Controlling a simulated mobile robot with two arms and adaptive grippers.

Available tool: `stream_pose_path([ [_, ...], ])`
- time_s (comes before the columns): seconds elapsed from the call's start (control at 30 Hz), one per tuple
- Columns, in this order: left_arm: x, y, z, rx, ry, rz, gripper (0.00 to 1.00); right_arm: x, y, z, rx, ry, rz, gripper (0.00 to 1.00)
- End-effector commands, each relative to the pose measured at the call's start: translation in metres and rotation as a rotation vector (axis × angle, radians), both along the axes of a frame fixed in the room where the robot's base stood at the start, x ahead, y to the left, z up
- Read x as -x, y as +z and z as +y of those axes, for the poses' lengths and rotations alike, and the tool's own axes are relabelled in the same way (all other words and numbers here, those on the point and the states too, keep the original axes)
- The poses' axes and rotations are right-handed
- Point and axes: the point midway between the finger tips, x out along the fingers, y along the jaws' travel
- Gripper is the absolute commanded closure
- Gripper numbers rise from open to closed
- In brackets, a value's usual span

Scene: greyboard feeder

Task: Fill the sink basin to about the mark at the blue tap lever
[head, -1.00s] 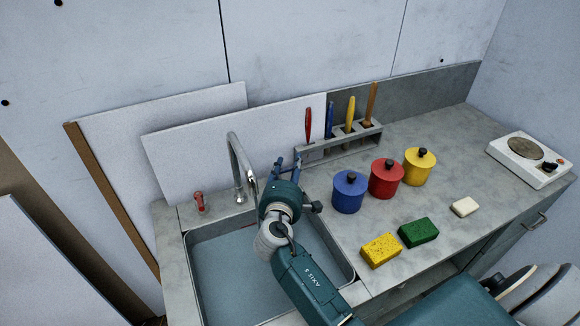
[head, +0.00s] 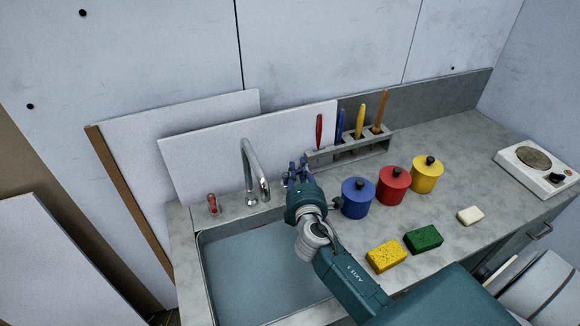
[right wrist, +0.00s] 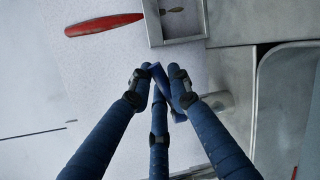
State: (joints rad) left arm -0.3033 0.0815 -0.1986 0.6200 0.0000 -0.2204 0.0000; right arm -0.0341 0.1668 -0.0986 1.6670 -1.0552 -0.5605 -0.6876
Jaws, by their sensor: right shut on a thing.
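The sink basin (head: 202,262) is set in the counter and holds a flat blue-grey surface that looks like water (head: 255,265). I cannot make out a mark or judge the exact level. The curved metal spout (head: 250,160) stands behind the basin; no stream is visible. The red tap lever (head: 212,205) is left of the spout. My right gripper (head: 297,172) is right of the spout, its fingers shut on the blue tap lever (right wrist: 160,76), which shows between the fingertips in the right wrist view (right wrist: 162,84). In the head view the fingers mostly hide it. My left gripper is not in view.
A tool rack (head: 350,150) stands behind the gripper. Blue (head: 357,200), red (head: 393,187) and yellow (head: 426,175) pots stand to the right. Yellow (head: 386,256) and green (head: 423,239) sponges lie in front. White boards lean behind the sink.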

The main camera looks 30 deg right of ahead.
Motion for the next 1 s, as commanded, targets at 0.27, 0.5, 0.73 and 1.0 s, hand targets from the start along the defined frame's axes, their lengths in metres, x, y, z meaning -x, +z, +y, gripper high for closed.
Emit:
stream_pose_path([
  [0.27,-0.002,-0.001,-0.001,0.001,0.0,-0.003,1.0,0.0,-0.002,0.002,-0.002,0.001,0.001,0.71],
  [0.5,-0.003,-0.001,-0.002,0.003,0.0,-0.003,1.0,0.0,-0.001,0.001,-0.001,0.001,0.0,0.63],
  [0.73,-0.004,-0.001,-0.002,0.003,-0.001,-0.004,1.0,0.009,0.0,0.006,-0.001,0.001,0.0,0.63],
  [1.0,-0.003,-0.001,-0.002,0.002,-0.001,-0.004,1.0,0.059,0.007,0.027,-0.003,0.001,0.002,0.63],
])
